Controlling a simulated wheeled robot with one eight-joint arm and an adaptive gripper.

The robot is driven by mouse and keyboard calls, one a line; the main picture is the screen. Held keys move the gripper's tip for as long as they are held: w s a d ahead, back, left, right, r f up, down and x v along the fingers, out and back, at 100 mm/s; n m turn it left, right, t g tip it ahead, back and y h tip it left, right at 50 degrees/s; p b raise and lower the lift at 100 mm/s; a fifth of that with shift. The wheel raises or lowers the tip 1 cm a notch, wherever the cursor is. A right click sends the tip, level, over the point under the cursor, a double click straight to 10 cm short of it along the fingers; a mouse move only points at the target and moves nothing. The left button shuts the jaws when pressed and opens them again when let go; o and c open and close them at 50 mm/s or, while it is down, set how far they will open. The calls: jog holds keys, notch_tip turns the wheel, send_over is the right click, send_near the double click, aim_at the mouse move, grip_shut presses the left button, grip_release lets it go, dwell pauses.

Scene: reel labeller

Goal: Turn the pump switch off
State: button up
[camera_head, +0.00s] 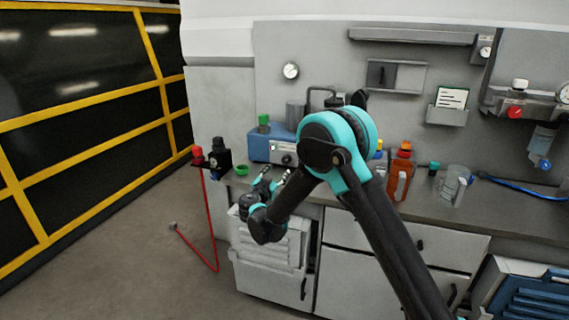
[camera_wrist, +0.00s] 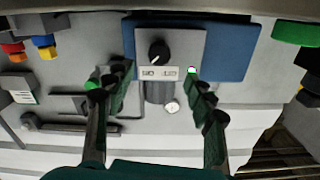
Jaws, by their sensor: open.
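The pump is a blue box (camera_head: 262,146) on the counter at the back left, with a grey front panel. Its dark round switch knob (camera_head: 286,159) sits on that panel. A small green light (camera_wrist: 192,70) shows at the panel's corner. My gripper (camera_head: 276,178) is in front of the pump, above the counter's front edge. In the wrist view its two fingers (camera_wrist: 155,85) are spread, empty, either side of the panel and apart from the knob.
A green cap (camera_head: 242,170) lies left of the pump. An orange bottle (camera_head: 400,172) and a clear jug (camera_head: 453,186) stand to the right. A red cord (camera_head: 211,225) hangs at the left.

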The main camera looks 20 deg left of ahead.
jog(key=w, duration=0.9)
jog(key=shift+w, duration=0.1)
jog(key=c, duration=1.1)
jog(key=shift+c, duration=0.2)
